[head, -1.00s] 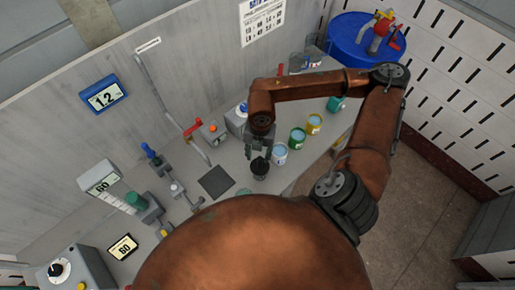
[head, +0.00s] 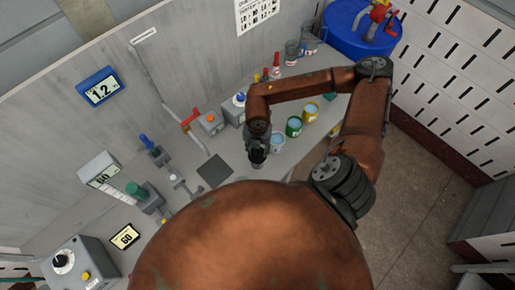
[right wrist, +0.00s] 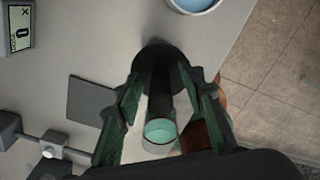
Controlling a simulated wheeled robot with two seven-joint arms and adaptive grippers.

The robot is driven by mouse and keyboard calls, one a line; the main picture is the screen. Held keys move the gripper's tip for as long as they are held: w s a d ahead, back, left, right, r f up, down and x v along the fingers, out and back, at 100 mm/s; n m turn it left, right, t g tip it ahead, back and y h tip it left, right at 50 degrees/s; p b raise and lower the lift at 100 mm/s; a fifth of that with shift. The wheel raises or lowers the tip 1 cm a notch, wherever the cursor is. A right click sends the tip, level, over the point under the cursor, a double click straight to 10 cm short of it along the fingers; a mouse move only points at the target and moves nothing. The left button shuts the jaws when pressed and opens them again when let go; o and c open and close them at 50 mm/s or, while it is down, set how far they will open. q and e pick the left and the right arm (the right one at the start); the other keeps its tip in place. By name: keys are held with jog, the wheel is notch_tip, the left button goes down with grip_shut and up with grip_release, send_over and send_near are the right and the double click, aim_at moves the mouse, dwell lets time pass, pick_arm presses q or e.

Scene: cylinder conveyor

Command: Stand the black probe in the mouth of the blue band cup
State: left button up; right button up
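The black probe (right wrist: 159,98) shows in the right wrist view as a dark upright cylinder with a teal near end and a wider dark part at its far end. My right gripper (right wrist: 160,72) has its two green fingers spread on either side of it, with gaps visible along the cylinder; contact at the tips is unclear. In the head view the right gripper (head: 257,158) points down over the probe and mostly hides it. The blue band cup (head: 277,146) stands just right of the gripper, and its rim shows at the top of the right wrist view (right wrist: 194,5). My left gripper is not in view.
A green-band cup (head: 294,127), a yellow-band cup (head: 311,113) and a teal one (head: 331,97) stand in a row beyond the blue one. A dark square pad (head: 215,171) lies left of the gripper. Valves and displays line the bench's left part.

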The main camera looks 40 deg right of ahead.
jog(key=shift+c, duration=0.4)
grip_shut()
dwell(0.4)
